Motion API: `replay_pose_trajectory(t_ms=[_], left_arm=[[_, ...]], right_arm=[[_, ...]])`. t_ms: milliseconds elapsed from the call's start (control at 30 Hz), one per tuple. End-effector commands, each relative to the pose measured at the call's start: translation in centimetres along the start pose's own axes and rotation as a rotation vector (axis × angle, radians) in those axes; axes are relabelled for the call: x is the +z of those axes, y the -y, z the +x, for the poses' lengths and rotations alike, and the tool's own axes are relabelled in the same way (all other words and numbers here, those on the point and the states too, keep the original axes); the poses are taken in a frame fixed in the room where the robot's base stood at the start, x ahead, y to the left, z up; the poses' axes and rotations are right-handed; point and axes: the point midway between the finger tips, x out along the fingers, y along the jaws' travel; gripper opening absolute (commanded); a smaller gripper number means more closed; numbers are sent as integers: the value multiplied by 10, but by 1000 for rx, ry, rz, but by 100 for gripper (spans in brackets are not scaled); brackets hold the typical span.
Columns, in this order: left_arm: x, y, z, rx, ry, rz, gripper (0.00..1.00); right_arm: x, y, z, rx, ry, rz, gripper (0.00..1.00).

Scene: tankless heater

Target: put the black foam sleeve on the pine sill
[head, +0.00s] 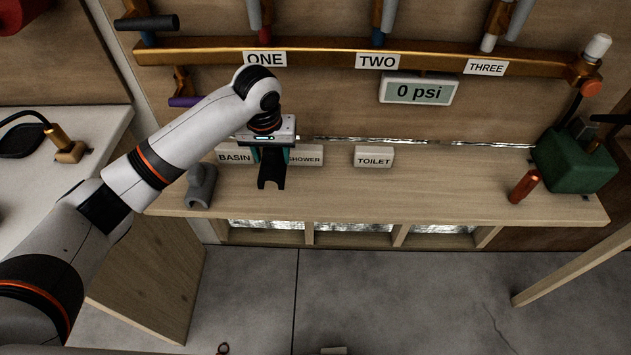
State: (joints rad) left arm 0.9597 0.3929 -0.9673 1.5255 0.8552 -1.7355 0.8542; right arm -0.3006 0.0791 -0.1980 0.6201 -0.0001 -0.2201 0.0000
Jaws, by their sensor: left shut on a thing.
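The pine sill (430,196) is the long pale wooden shelf under the manifold, running across the middle of the head view. My left gripper (271,157) points down over the left part of the sill, in front of the BASIN and SHOWER labels. It is shut on the black foam sleeve (271,179), a dark channel-shaped piece whose lower end shows two prongs. The sleeve appears over the sill; I cannot tell whether it touches the wood. The fingers hide part of its upper end. My right gripper is not in view.
A grey curved piece (201,187) lies on the sill's left end. A TOILET label (373,157) stands at the back. An orange-copper cylinder (524,187) and a green box (575,160) occupy the right end. The middle front is clear. A copper manifold (330,50) runs above.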

Motion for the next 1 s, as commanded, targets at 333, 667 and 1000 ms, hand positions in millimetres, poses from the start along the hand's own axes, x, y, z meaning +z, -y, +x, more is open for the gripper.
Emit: replay_pose_trajectory(t_ms=[333, 667, 1000], left_arm=[[-8, -1, 46, 2, -3, -1, 18], [-13, -1, 83, 1, 0, 0, 18], [-14, 0, 86, 0, -1, -1, 18]], right_arm=[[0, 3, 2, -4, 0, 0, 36], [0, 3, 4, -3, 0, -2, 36], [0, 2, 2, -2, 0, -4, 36]])
